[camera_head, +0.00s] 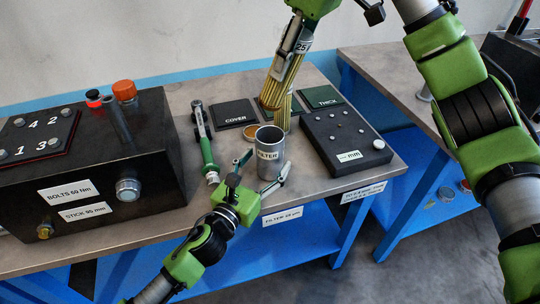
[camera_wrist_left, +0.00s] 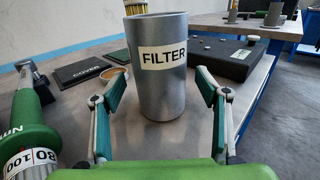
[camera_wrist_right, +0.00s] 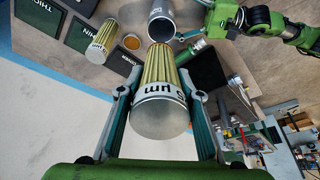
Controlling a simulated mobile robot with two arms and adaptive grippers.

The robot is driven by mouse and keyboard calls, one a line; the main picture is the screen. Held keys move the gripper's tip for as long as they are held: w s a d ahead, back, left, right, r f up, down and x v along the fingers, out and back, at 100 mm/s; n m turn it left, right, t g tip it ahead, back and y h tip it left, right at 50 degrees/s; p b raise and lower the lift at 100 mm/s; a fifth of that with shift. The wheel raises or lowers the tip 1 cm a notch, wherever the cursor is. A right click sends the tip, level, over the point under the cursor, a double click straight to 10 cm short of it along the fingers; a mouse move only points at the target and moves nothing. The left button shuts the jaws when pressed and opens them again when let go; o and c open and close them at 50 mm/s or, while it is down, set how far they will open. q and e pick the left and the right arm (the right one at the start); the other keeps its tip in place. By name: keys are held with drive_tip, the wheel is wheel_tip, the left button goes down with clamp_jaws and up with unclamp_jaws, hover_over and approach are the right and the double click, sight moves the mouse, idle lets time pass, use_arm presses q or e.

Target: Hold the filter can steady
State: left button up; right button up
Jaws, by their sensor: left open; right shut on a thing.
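The filter can (camera_head: 270,155), a grey open-topped cylinder labelled FILTER, stands upright near the table's front edge. My left gripper (camera_head: 262,168) is open, with one finger to each side of the can; in the left wrist view the can (camera_wrist_left: 160,95) stands between the spread fingers, with visible gaps. My right gripper (camera_wrist_right: 157,70) is shut on a yellow pleated filter (camera_wrist_right: 159,80) marked 25, held tilted above the table behind the can. In the right wrist view its far end points toward the can (camera_wrist_right: 161,24). Whether that end overlaps the can's mouth cannot be told.
A second pleated filter (camera_wrist_right: 103,42) stands on a dark mat. The green-handled tool (camera_head: 207,150) lies left, the black mm box (camera_head: 345,140) right, and the large black bolt box (camera_head: 90,160) far left.

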use_arm(q)
drive_tip(key=shift+x, duration=1.3)
drive_tip(key=shift+c, duration=0.4)
drive_tip(key=c, duration=1.3)
drive_tip(key=shift+c, duration=0.2)
clamp_jaws()
